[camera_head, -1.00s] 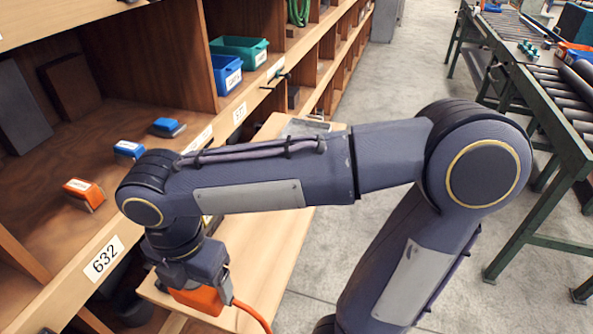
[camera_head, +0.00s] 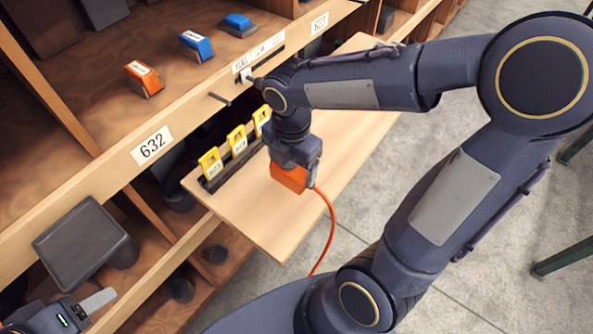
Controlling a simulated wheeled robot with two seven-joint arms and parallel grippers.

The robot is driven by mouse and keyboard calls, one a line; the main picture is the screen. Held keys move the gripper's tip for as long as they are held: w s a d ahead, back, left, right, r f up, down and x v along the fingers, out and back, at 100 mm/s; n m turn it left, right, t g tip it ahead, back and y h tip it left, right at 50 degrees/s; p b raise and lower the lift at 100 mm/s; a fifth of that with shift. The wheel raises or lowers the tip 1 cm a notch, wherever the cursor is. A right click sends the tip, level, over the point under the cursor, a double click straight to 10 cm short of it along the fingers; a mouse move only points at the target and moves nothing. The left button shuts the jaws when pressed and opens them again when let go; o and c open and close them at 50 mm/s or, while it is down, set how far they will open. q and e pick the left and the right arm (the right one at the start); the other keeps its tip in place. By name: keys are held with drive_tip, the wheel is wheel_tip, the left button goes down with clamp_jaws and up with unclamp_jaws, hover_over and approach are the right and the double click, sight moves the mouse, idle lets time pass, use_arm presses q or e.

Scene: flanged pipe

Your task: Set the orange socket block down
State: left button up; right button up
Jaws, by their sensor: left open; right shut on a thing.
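The orange socket block (camera_head: 288,177) is in my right gripper (camera_head: 290,163), which points down over the pull-out wooden shelf board (camera_head: 262,222). The gripper is shut on the block, and its fingertips are mostly hidden. An orange cable (camera_head: 331,225) runs from the block over the board's right edge. The block is at or just above the board; I cannot tell whether it touches. My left gripper (camera_head: 85,312) is partly in view at the bottom left, open and empty, with one pale finger showing.
Several yellow tags (camera_head: 238,141) stand in a dark rack along the board's left edge. Orange (camera_head: 145,78) and blue (camera_head: 196,45) blocks sit on the shelf above, near the 632 label (camera_head: 152,146). A dark box (camera_head: 82,245) is at lower left. The board's front is clear.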

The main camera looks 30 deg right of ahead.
sight(296, 174)
drive_tip(key=shift+w+d+f, duration=0.25)
drive_tip(key=shift+d+f, duration=0.15)
drive_tip(key=shift+f, duration=0.2)
drive_tip(key=shift+w+d+f+b, duration=0.1)
drive_tip(key=shift+d+f+b, duration=0.05)
drive_tip(key=shift+f, duration=0.8)
drive_tip(key=shift+w+d+f+b, duration=0.1)
drive_tip(key=shift+d+f+b, duration=0.05)
drive_tip(key=shift+f, duration=0.8)
drive_tip(key=shift+f, duration=0.15)
drive_tip(key=o, duration=1.2)
